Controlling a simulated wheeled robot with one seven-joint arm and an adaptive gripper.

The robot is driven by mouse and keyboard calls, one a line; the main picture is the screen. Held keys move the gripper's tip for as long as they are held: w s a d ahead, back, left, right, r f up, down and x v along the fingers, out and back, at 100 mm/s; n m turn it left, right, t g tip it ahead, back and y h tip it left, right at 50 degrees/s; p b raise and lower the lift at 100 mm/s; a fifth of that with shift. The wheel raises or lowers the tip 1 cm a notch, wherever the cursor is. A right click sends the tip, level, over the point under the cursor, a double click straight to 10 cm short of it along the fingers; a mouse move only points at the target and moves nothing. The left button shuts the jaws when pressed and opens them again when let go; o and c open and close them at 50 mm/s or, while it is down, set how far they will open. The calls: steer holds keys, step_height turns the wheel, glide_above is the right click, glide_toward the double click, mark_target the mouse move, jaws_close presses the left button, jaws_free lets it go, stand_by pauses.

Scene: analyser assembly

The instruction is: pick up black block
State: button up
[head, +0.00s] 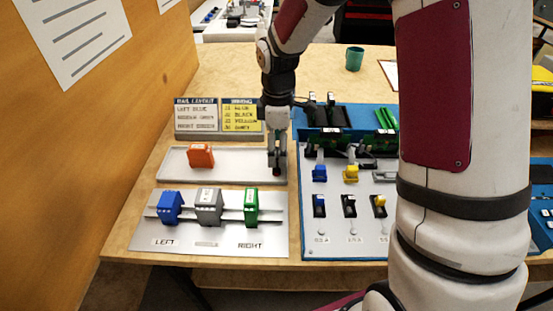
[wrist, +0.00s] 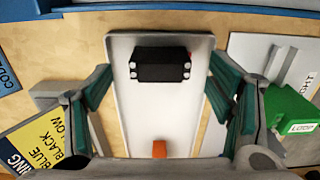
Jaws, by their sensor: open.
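The black block (wrist: 160,65) lies on the white tray (wrist: 126,48) near one end in the wrist view. It sits between and a little ahead of my gripper's spread fingers, with a gap on both sides. My gripper (wrist: 160,82) is open and empty. In the head view my gripper (head: 277,160) points down over the right end of the tray (head: 228,175); it largely hides the block there.
An orange block (head: 201,156) stands on the tray's left part. Blue (head: 169,206), grey (head: 208,206) and green (head: 251,205) blocks sit on a rail in front. A sign stand (head: 218,116) is behind, and a blue-edged component board (head: 340,230) is at right.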

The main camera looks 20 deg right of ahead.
mark_target(277, 152)
step_height(277, 152, down, 4)
steer(key=shift+a+f+b, duration=0.1)
steer(key=shift+f+b, duration=0.05)
steer(key=shift+b, duration=0.25)
steer(key=shift+c, duration=0.2)
steer(key=c, duration=1)
step_height(277, 152, up, 10)
steer(key=shift+r+p, duration=0.1)
steer(key=shift+p, duration=0.85)
steer(key=shift+o, duration=0.4)
steer(key=c, duration=0.3)
